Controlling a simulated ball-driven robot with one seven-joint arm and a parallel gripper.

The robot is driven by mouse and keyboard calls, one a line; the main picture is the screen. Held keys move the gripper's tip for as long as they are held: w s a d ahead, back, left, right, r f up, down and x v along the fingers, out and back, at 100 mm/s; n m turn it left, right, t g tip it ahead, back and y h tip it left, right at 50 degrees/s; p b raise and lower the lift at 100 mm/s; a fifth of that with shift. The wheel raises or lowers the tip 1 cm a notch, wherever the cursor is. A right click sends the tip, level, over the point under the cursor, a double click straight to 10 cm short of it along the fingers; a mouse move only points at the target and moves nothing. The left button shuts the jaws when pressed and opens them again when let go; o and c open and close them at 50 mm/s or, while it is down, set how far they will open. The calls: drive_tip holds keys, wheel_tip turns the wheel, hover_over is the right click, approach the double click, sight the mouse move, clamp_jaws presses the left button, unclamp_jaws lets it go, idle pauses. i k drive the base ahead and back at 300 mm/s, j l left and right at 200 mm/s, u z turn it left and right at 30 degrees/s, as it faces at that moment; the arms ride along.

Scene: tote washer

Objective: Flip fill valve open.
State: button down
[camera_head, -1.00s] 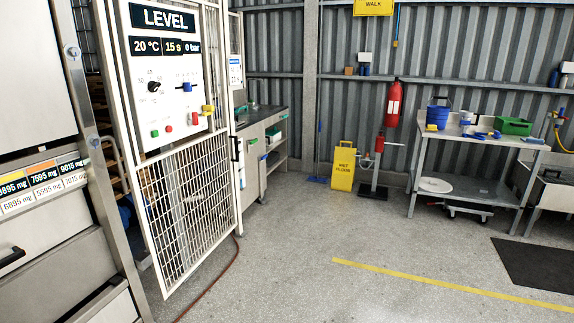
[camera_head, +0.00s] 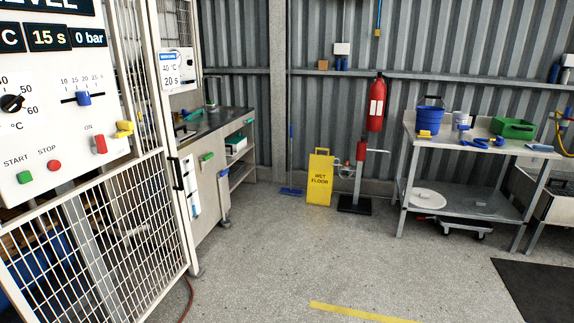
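No part is labelled as the fill valve in the head view. One candidate is a grey pipe stand (camera_head: 356,180) on a black base, beside the yellow sign, with a red part (camera_head: 361,150) near its top and a side arm. Another is a yellow lever-like part (camera_head: 124,128) at the right edge of the white control panel (camera_head: 60,140), next to a red switch (camera_head: 100,144) under "ON". I cannot tell which is the fill valve, or whether either is open. My gripper is not in view.
A yellow wet-floor sign (camera_head: 320,178) stands left of the pipe stand. A white mesh gate (camera_head: 100,245) fills the lower left. A work table (camera_head: 465,207) with a blue bucket (camera_head: 424,118) stands at right. The middle floor (camera_head: 330,255) is clear.

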sight(209, 155)
drive_tip(key=i, duration=1.9)
drive_tip(key=i+u, duration=0.2)
drive_tip(key=i, duration=0.45)
drive_tip(key=i+u, duration=0.2)
drive_tip(key=i, duration=0.4)
drive_tip(key=i+l+u, duration=0.2)
drive_tip(key=i, duration=0.45)
drive_tip(key=i+u, duration=0.15)
drive_tip(key=i, duration=0.65)
drive_tip(key=i+u, duration=0.15)
drive_tip(key=i, duration=0.65)
